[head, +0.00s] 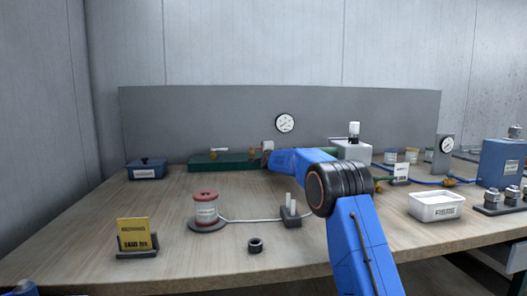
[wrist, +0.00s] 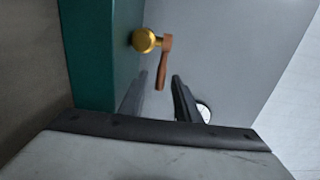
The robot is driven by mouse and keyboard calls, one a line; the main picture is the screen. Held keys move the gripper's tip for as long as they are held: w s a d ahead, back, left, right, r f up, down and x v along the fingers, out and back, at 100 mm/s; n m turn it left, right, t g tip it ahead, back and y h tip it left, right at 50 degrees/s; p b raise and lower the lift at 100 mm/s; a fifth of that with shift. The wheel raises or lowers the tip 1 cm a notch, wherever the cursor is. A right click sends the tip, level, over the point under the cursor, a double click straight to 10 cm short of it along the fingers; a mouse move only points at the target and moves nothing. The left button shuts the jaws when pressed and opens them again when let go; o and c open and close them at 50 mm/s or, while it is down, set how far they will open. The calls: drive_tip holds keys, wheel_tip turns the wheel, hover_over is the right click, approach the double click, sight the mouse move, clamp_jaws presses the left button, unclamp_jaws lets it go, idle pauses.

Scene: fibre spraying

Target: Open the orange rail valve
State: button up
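The green rail (head: 225,162) lies along the back of the bench, against the grey panel. In the wrist view it is the tall green block (wrist: 92,55) at the left. The orange rail valve shows there as a brass knob (wrist: 144,40) with an orange-brown lever (wrist: 164,62) hanging from it.
A pressure gauge (head: 285,123) is on the panel above the arm. A red-capped spool (head: 206,207) and a small post block (head: 291,213) stand in front. A white tray (head: 436,206) and a blue box (head: 502,162) are at the right.

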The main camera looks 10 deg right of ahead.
clamp_jaws()
drive_tip(key=shift+s+a+r+m+h, duration=0.1)
drive_tip(key=shift+a+r+m+h, duration=0.1)
drive_tip(key=shift+r+m+h, duration=0.1)
drive_tip(key=shift+s+a+m+h, duration=0.15)
drive_tip(key=shift+m+h, duration=0.25)
drive_tip(key=shift+h, duration=0.4)
drive_tip(key=shift+s, duration=0.15)
drive_tip(key=shift+s+a+m+g+h, duration=0.2)
drive_tip(key=shift+m+h, duration=0.25)
drive_tip(key=shift+h, duration=0.25)
drive_tip(key=shift+s+a+m+g+h, duration=0.2)
drive_tip(key=shift+m+h, duration=0.3)
drive_tip(key=shift+h, duration=0.2)
drive_tip(key=shift+s+a+m+g+h, duration=0.1)
drive_tip(key=shift+m+g+h, duration=0.1)
drive_tip(key=shift+m+h, duration=0.4)
drive_tip(key=shift+f+h, duration=0.15)
drive_tip(key=shift+h, duration=0.25)
